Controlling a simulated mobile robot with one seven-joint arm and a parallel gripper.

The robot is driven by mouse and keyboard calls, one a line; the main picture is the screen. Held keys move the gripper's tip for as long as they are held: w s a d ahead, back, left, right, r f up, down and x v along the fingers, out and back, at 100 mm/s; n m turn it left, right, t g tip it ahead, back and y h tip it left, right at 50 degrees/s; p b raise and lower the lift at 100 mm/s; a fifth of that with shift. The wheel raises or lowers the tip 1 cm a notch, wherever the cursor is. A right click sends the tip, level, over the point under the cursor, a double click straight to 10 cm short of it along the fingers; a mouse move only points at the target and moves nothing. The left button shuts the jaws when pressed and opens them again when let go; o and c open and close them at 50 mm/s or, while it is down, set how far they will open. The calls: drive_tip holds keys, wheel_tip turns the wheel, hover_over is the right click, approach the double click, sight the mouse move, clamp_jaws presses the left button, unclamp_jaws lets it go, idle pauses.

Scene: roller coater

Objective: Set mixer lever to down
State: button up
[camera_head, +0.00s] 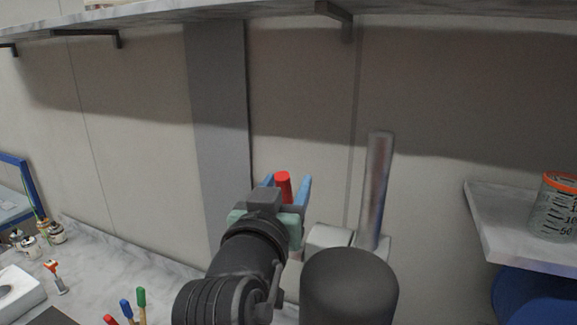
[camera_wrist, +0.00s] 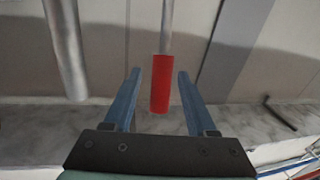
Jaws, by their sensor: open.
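The mixer lever has a red cylindrical handle (camera_head: 283,187), seen in the head view just beyond my gripper. In the wrist view the red handle (camera_wrist: 160,85) sits on a thin metal rod that runs up to the top of the picture. My gripper (camera_head: 287,182) is open, with its two blue fingers on either side of the handle in the picture. In the wrist view my gripper (camera_wrist: 160,73) shows a gap on both sides of the handle. I cannot tell whether the handle is fully between the fingertips in depth. My gripper hides the lever's base in the head view.
A metal post (camera_head: 376,190) rises from a white machine body (camera_head: 328,238) to the right of my gripper. A shelf with a glass beaker (camera_head: 554,208) is at the far right. Small bottles (camera_head: 53,232) and colored-handled tools (camera_head: 141,300) stand on the marble counter (camera_head: 118,252) at left.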

drive_tip(key=shift+x, duration=0.8)
drive_tip(key=shift+w+p, duration=0.3)
drive_tip(key=shift+w, duration=0.1)
drive_tip(key=shift+s, duration=0.1)
drive_tip(key=shift+c, duration=0.4)
clamp_jaws()
